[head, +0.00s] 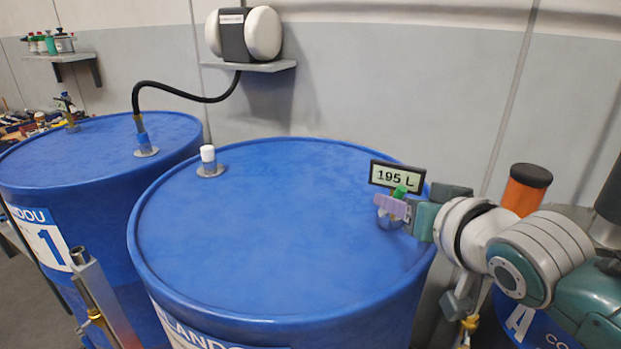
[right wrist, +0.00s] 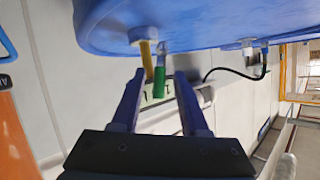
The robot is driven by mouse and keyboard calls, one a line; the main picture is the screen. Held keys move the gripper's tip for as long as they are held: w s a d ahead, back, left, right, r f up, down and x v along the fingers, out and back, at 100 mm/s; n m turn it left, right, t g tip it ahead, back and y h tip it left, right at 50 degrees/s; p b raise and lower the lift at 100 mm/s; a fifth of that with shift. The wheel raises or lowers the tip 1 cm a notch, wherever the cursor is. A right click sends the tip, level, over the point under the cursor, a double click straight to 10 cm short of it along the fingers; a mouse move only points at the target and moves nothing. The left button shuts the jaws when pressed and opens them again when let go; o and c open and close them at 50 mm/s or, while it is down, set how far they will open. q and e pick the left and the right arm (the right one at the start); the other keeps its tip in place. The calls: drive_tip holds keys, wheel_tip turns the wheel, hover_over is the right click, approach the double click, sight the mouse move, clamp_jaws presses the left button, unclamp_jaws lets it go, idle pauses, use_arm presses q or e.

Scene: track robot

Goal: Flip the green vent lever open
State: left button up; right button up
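The green vent lever (head: 400,191) is at the right edge of the middle blue drum's lid, just in front of the small 195 L display (head: 397,177). In the right wrist view the green lever (right wrist: 161,84) appears between the two fingertips, with a gap on each side; I cannot tell how deep it sits between them. A yellow peg (right wrist: 147,58) is beside it. My right gripper (head: 392,207) reaches in from the right at the lever and partly hides its base. In the right wrist view my right gripper (right wrist: 158,80) is open and empty. My left gripper is not in view.
The middle blue drum (head: 270,230) has a white-capped fitting (head: 208,155). A second blue drum (head: 90,150) stands left, joined by a black hose (head: 190,97) to a wall unit (head: 243,34). An orange cylinder (head: 525,190) stands right, near my arm. The lid's centre is clear.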

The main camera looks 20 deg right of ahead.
clamp_jaws()
idle(0.3)
drive_tip(key=shift+r+p, duration=0.25)
drive_tip(key=shift+p, duration=0.2)
drive_tip(key=p, duration=0.1)
drive_tip(key=g+p, duration=0.1)
drive_tip(key=shift+w+a+r+n+p, duration=0.25)
drive_tip(key=shift+r+n+p, duration=0.05)
drive_tip(key=shift+n+p, duration=0.1)
drive_tip(key=shift+w+a+g+h+p, duration=0.1)
drive_tip(key=shift+w+g+h+p, duration=0.05)
drive_tip(key=shift+g+h+p, duration=0.2)
drive_tip(key=shift+f+n, duration=0.15)
drive_tip(key=shift+n, duration=0.15)
drive_tip(key=shift+w+f+g, duration=0.1)
drive_tip(key=shift+f+g, duration=0.05)
drive_tip(key=shift+g, duration=0.1)
